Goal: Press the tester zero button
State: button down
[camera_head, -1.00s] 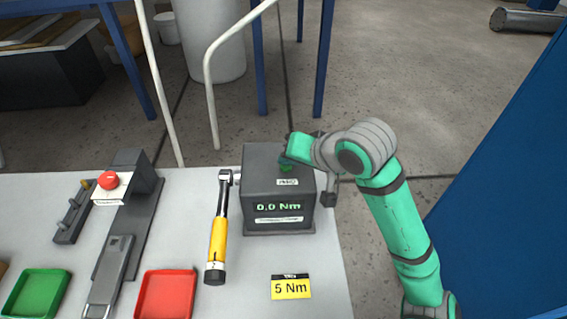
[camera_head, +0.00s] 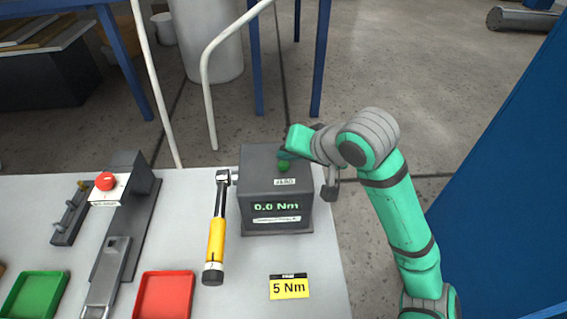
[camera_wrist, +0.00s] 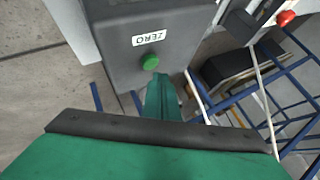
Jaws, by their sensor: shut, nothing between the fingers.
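The torque tester (camera_head: 275,200) is a dark grey box on the white table, its display reading 0.0 Nm. Its green zero button (camera_head: 284,166) stands on the top face, behind a white label. In the wrist view the green button (camera_wrist: 151,62) sits beside the ZERO label, uncovered. My gripper (camera_head: 285,153) is over the back right of the tester top, just behind the button. In the wrist view its shut green fingers (camera_wrist: 161,84) end close beside the button and look apart from it. Nothing is held.
A torque wrench with a yellow handle (camera_head: 216,240) lies against the tester's left side. A yellow 5 Nm card (camera_head: 289,287) lies in front. A red tray (camera_head: 164,296), a green tray (camera_head: 36,296) and a fixture with a red button (camera_head: 105,181) are at left.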

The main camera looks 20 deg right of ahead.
aim_at(287, 167)
jog(key=shift+w+r, duration=0.1)
jog(key=shift+r, duration=1.6)
jog(key=shift+a+r, duration=0.1)
jog(key=shift+r, duration=0.5)
jog(key=shift+d+r, duration=0.2)
jog(key=shift+s, duration=0.2)
jog(key=shift+w, duration=0.1)
